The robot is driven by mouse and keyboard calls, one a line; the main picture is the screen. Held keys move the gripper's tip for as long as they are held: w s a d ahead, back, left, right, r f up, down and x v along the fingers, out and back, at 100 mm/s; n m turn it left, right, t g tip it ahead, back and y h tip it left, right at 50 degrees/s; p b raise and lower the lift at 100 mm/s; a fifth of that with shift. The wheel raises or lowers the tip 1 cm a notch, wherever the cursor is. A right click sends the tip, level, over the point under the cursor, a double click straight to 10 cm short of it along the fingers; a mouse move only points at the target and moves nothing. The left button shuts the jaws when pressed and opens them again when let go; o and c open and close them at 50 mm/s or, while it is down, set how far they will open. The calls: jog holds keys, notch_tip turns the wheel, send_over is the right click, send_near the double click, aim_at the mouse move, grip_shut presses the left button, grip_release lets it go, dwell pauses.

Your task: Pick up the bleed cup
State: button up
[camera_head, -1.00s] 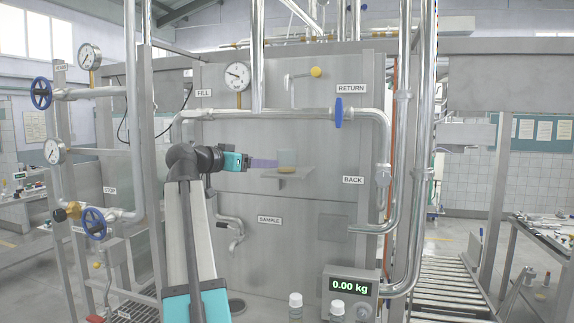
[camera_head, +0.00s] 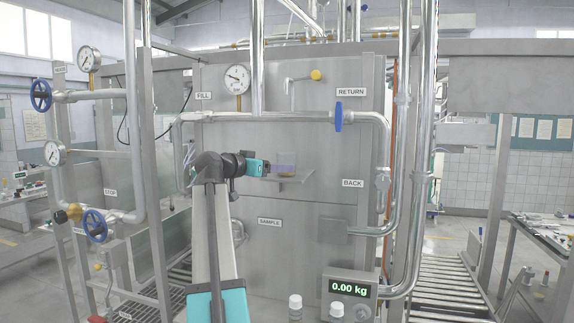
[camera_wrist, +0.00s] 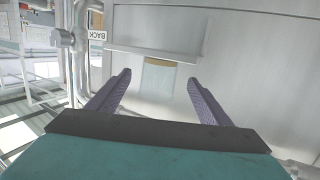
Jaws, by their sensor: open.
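The bleed cup (camera_head: 286,158) is a clear cup with a tan layer at its bottom. It stands upright on a small metal shelf (camera_head: 296,178) on the steel panel. My gripper (camera_head: 284,168) is open and level with the cup, its purple fingers overlapping the cup's left part in the head view. In the wrist view, which is upside down, the cup (camera_wrist: 158,92) lies centred in the gap between the fingers (camera_wrist: 158,78), with a gap on each side. I cannot tell how far the fingertips reach around it.
A small bent tap with a yellow knob (camera_head: 316,75) is above the shelf. A pipe with a blue handwheel (camera_head: 338,117) runs across above the cup and down its right side. The air before the shelf is clear.

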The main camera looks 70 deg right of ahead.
jog(key=shift+s+d+f, duration=0.1)
jog(key=shift+s+d, duration=0.05)
jog(key=shift+d, duration=0.3)
jog(key=shift+d, duration=0.1)
jog(key=shift+s+d+p, duration=0.3)
jog(key=shift+d+p, duration=0.25)
jog(key=shift+p, duration=0.05)
jog(key=p+x, duration=0.1)
jog(key=x, duration=0.1)
jog(key=shift+s+d, duration=0.15)
jog(key=shift+d, duration=0.1)
jog(key=shift+s+d+f+p, duration=0.2)
jog(key=shift+d+p, duration=0.2)
jog(key=shift+d, duration=0.2)
jog(key=shift+c, duration=0.2)
jog(key=c, duration=1.2)
